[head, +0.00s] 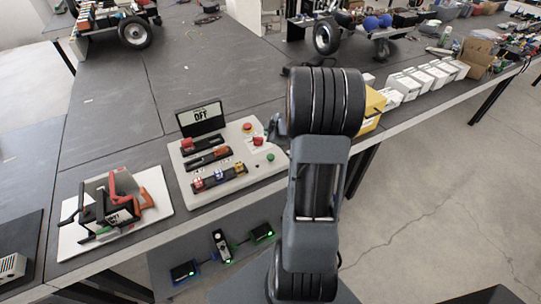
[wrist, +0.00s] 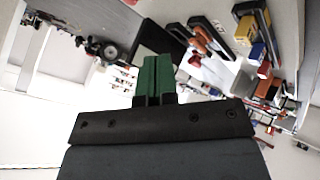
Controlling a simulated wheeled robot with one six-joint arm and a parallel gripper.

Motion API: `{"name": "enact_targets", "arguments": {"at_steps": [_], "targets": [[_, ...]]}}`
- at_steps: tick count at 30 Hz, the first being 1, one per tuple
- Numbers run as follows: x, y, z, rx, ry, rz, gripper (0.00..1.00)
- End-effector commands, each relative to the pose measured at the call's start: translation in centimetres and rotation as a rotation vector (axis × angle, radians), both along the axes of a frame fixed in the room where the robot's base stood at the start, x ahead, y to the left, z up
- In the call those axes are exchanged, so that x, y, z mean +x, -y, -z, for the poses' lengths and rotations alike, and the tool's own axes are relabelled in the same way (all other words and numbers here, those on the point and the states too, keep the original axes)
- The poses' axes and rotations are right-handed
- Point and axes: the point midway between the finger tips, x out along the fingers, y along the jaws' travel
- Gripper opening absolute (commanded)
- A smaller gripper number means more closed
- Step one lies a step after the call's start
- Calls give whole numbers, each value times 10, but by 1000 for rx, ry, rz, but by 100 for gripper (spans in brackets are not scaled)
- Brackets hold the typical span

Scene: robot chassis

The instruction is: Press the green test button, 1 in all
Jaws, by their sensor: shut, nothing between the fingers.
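The green button (head: 270,157) sits near the right front corner of a light grey control panel (head: 226,190) on the bench. A red button (head: 257,141) is just behind it. My gripper (head: 272,126) is partly hidden by my arm in the head view and appears over the panel's right edge, near these buttons. In the wrist view its green fingers (wrist: 155,76) are shut and empty, with the panel (wrist: 228,70) beyond them. I cannot make out the green button in the wrist view. Whether the fingers touch anything is unclear.
The panel carries a display (head: 201,117) reading OFF, sliders, coloured switches and another red button (head: 187,144). A white board (head: 160,215) with red and black tools lies to the left. White boxes (head: 403,86) line the right bench edge. The bench behind the panel is mostly clear.

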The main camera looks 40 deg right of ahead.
Motion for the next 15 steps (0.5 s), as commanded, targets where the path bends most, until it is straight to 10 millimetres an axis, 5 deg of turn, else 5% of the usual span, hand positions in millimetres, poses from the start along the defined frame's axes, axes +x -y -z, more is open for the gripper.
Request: {"name": "enact_targets", "arguments": {"at_steps": [15], "targets": [[0, 0, 6, -2, 1, 1, 0]]}}
